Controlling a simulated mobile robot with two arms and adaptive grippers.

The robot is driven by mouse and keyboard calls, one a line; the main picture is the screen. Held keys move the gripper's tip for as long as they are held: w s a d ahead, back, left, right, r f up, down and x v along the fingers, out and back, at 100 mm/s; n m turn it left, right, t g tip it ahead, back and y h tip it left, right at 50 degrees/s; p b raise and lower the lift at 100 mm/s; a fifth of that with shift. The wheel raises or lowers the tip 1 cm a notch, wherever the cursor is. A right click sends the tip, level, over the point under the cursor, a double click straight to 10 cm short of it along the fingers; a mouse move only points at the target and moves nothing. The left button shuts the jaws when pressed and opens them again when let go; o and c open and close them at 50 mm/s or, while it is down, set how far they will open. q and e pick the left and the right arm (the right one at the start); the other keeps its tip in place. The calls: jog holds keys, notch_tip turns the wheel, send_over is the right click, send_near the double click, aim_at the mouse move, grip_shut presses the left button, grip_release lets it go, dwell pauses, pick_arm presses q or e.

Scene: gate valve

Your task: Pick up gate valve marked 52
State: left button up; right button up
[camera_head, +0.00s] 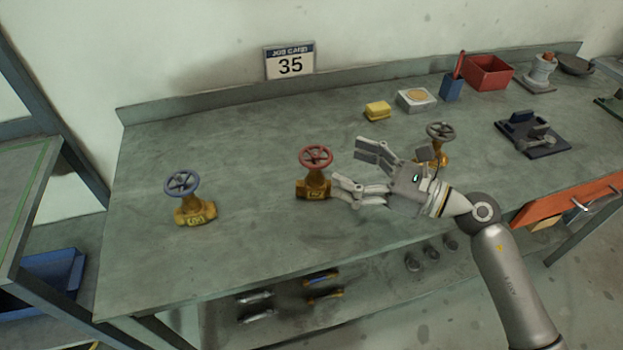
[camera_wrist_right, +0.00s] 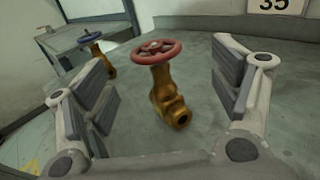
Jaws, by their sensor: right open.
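A brass gate valve with a red handwheel (camera_head: 315,178) stands upright near the middle of the bench; its tag is too small to read surely, perhaps 52 or 57. It also shows between my fingers in the right wrist view (camera_wrist_right: 166,92), a little ahead of them. My right gripper (camera_head: 352,166) is open and empty just right of this valve, apart from it. A valve with a blue handwheel (camera_head: 190,204) stands to the left, its tag unclear. A valve with a grey handwheel (camera_head: 440,133) stands behind my right gripper, partly hidden. My left gripper is not in view.
A job card (camera_head: 290,62) reading 35 stands at the back wall. A yellow block (camera_head: 377,110), a grey box (camera_head: 417,99), a blue holder (camera_head: 451,88) and a red bin (camera_head: 489,72) line the back right. The bench between the blue and red valves is clear.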

aim_at(301, 151)
jog(key=x, duration=0.2)
jog(key=p+x, duration=0.1)
jog(key=x, duration=0.1)
jog(key=p+x, duration=0.1)
jog(key=x, duration=0.2)
jog(key=shift+s+a+r, duration=0.1)
jog(key=shift+s+a, duration=0.1)
jog(key=shift+s, duration=0.1)
jog(key=shift+w+a, duration=0.15)
jog(key=shift+a, duration=0.05)
jog(key=c, duration=0.9)
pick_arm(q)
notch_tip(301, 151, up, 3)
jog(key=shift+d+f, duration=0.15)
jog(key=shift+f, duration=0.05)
pick_arm(e)
jog(key=shift+d, duration=0.1)
grip_shut()
